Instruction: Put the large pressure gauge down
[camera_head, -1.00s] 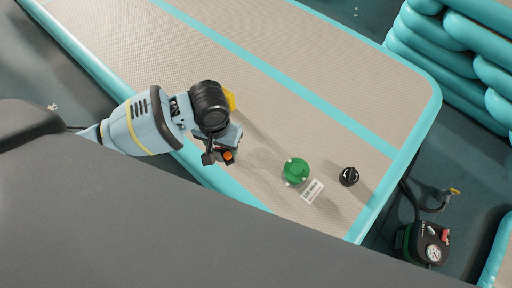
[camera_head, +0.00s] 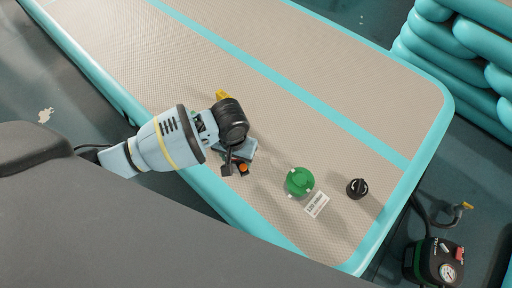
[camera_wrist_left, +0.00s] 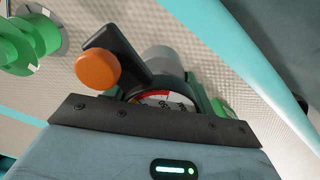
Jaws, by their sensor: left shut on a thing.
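The large pressure gauge (camera_wrist_left: 157,97) shows in the left wrist view just beyond the gripper's dark front edge. Part of its white and red dial, dark rim and green casing is visible; the rest is hidden. My left gripper (camera_head: 237,158) is shut on it, low over the tan mat (camera_head: 330,85) near its front edge. An orange knob (camera_wrist_left: 97,70) on a black arm stands beside the dial; it also shows in the head view (camera_head: 243,168). I cannot tell whether the gauge touches the mat. My right gripper is not in view.
A green valve part (camera_head: 299,181), a white label (camera_head: 317,205) and a black knob (camera_head: 357,188) lie right of the gripper. A yellow piece (camera_head: 222,95) is just behind it. A pump with a dial (camera_head: 433,262) stands on the floor. The mat's far right is clear.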

